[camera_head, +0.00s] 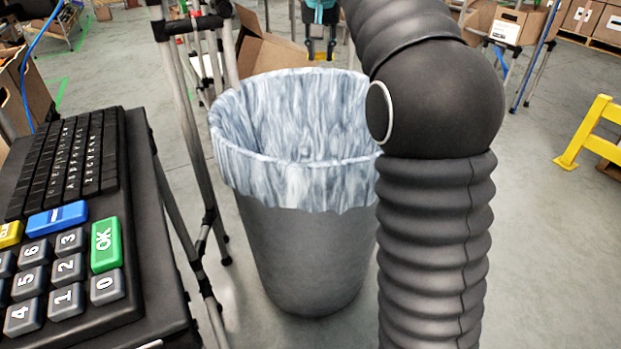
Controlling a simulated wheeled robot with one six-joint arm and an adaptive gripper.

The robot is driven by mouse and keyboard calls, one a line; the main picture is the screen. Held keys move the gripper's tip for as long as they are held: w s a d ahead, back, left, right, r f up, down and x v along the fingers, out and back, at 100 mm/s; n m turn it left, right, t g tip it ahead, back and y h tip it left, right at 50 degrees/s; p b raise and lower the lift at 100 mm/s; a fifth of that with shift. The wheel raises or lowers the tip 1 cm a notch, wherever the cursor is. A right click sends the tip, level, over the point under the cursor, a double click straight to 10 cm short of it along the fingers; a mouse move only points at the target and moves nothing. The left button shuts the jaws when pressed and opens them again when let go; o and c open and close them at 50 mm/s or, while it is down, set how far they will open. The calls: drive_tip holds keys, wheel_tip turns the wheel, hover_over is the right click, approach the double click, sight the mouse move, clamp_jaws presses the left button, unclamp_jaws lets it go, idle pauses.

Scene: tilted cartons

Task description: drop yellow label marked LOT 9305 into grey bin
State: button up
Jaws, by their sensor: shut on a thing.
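The grey bin (308,250) stands on the floor in the middle of the view, lined with a white and blue-grey streaked bag (290,180) folded over its rim. Its mouth is open, and its floor is hidden. My gripper (320,54), small with a teal body and dark fingers, points down at the top of the view, in line with the bin's back rim. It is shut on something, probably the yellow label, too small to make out. No LOT 9305 print is readable. I cannot tell whether the gripper is over the bin's mouth or beyond it.
My thick, ribbed dark arm covers the bin's right edge. A black keyboard and keypad console (75,230) is at the left, beside metal tripod legs (195,150). Open cartons (265,55) stand behind the bin. A yellow barrier (595,135) stands at right. Grey floor is clear between.

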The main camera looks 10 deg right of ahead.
drive_tip(key=shift+w+a+f+b, duration=0.1)
drive_tip(key=shift+w+f+b, duration=0.15)
drive_tip(key=shift+b, duration=0.05)
drive_tip(key=shift+f+b, duration=0.65)
drive_tip(key=shift+b, duration=0.05)
wheel_tip(320, 180, down, 4)
drive_tip(key=b, duration=0.5)
drive_tip(key=shift+s+f, duration=0.1)
drive_tip(key=o, duration=0.8)
drive_tip(key=shift+v, duration=6.05)
